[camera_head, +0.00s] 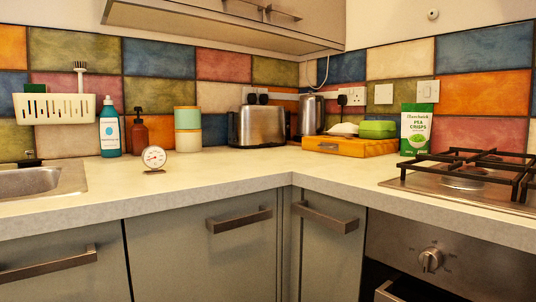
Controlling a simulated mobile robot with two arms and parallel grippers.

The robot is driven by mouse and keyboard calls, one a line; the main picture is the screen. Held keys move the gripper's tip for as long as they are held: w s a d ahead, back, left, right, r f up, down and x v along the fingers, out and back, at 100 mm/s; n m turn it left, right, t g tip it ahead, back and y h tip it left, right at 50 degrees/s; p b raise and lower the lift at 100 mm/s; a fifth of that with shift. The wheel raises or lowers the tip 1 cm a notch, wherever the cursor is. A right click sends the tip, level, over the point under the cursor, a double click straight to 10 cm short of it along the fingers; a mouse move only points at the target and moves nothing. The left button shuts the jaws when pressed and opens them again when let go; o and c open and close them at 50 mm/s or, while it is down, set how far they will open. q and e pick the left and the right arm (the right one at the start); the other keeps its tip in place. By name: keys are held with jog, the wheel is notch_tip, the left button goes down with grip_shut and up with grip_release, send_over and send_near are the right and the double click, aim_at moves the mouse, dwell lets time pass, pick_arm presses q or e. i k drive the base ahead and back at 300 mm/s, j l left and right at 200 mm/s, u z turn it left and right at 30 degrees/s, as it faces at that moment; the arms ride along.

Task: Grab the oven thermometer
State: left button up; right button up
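The oven thermometer (154,158) is a small round white dial on a dark foot. Neither of my grippers shows in the head view.
The metal sink (62,181) is at the left. Behind the thermometer stand a blue bottle (110,132), a brown pump bottle (139,135) and stacked canisters (188,130). Toaster (260,127), wooden box (350,147) and hob (470,180) are rightward. The middle worktop is clear.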

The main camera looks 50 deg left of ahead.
aim_at(154, 156)
jog(key=u, duration=1.1)
